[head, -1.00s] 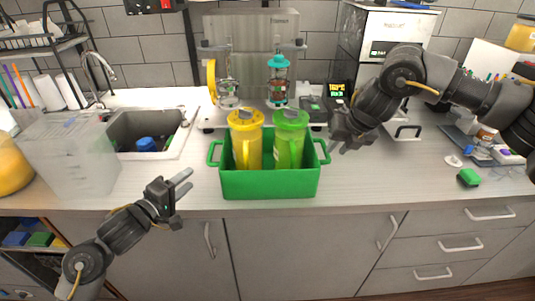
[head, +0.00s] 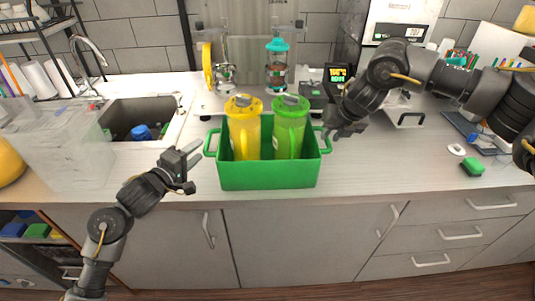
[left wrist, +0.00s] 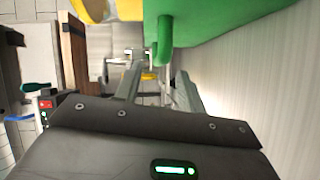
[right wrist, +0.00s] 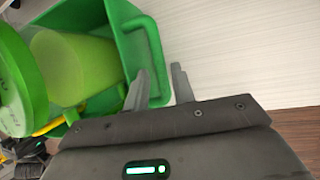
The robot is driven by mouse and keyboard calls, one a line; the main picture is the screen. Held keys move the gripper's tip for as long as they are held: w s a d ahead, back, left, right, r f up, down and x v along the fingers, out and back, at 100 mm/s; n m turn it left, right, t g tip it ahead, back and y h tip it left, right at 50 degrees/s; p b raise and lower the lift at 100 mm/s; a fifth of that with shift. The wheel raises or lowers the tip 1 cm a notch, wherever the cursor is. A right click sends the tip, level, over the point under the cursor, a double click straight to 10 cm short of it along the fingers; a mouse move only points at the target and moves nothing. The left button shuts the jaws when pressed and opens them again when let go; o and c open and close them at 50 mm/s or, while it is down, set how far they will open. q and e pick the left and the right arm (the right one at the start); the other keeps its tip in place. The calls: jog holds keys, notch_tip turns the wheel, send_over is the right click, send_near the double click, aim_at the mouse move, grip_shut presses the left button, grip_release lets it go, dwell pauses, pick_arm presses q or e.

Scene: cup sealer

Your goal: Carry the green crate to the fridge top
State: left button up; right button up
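The green crate (head: 268,177) stands on the counter with a yellow-lidded jug (head: 243,130) and a green-lidded jug (head: 289,130) upright inside. My left gripper (head: 196,166) is open and empty, just left of and below the crate's left handle (head: 211,143). In the left wrist view that handle (left wrist: 165,42) hangs just beyond the spread fingers. My right gripper (head: 335,134) is at the crate's right handle (head: 326,141). In the right wrist view its fingers are apart, and one overlaps the green handle (right wrist: 153,62); whether they touch is unclear.
A sink (head: 140,112) and a clear box (head: 70,155) lie to the left. A sealing machine (head: 250,60) stands behind the crate. A white appliance (head: 398,22) stands at the back right. A small green block (head: 473,166) lies on the right.

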aim_at(207, 140)
pick_arm(q)
jog(key=x, duration=0.6)
pick_arm(e)
jog(key=x, duration=0.5)
jog(key=shift+w+f, duration=0.2)
jog(key=shift+f, duration=0.2)
pick_arm(q)
jog(key=shift+s, duration=0.1)
jog(key=shift+c, duration=0.3)
pick_arm(e)
jog(key=shift+c, duration=0.3)
pick_arm(q)
jog(key=c, duration=0.5)
pick_arm(e)
jog(key=shift+a, duration=0.1)
grip_shut()
pick_arm(q)
grip_shut()
jog(key=shift+r, duration=0.35)
pick_arm(e)
jog(key=shift+w+r, duration=0.15)
jog(key=shift+r, duration=0.1)
